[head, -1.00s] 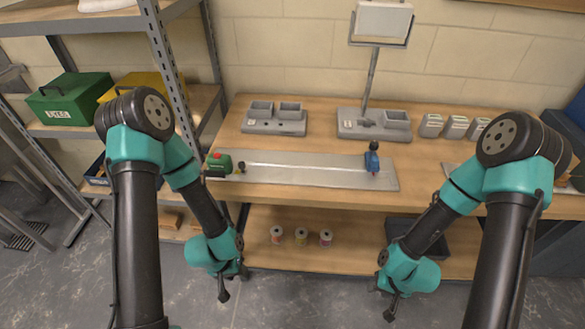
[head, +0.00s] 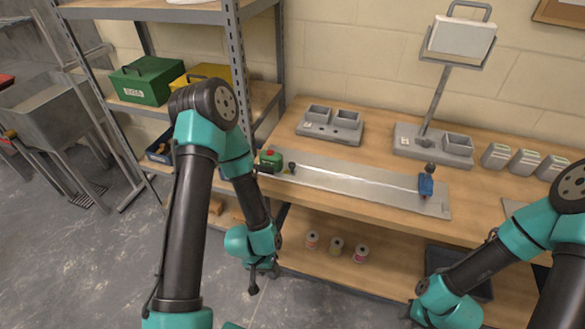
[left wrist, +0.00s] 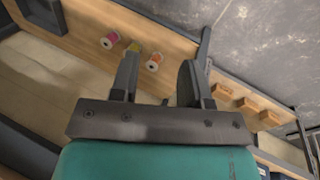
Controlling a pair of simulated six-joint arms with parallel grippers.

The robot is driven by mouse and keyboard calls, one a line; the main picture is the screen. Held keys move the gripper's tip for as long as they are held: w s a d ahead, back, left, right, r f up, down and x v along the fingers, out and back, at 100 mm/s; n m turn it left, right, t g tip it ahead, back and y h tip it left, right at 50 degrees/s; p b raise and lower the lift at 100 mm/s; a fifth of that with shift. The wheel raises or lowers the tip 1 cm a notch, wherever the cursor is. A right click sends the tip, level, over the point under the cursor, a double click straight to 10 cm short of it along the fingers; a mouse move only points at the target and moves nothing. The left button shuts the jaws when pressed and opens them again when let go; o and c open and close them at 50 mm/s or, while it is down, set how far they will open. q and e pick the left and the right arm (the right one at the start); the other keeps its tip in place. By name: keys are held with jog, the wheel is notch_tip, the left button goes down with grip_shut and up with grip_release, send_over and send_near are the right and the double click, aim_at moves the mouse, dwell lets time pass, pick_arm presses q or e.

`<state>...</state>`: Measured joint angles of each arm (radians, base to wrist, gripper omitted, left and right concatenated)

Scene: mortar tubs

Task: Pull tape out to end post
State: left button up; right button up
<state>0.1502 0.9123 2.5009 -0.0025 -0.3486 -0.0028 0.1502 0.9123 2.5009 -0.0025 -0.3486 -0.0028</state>
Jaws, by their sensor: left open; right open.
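A blue post (head: 426,184) with a dark top stands near the plate's right end. A pale line runs along the plate; I cannot tell whether it is tape. My left gripper (head: 252,285) hangs low in front of the bench, well away from the case; in the left wrist view it (left wrist: 158,78) is open and empty. My right gripper (head: 416,318) is low, front right, partly cut off.
Spools (head: 336,246) stand on the lower shelf. Grey tubs (head: 332,124) and a lamp-like stand (head: 436,140) are behind the plate. Grey boxes (head: 525,162) stand at right. A shelf rack with a green box (head: 146,82) is at left. A dark tray (head: 462,262) lies below.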

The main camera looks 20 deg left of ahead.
pick_arm(q)
jog(key=shift+o, duration=0.4)
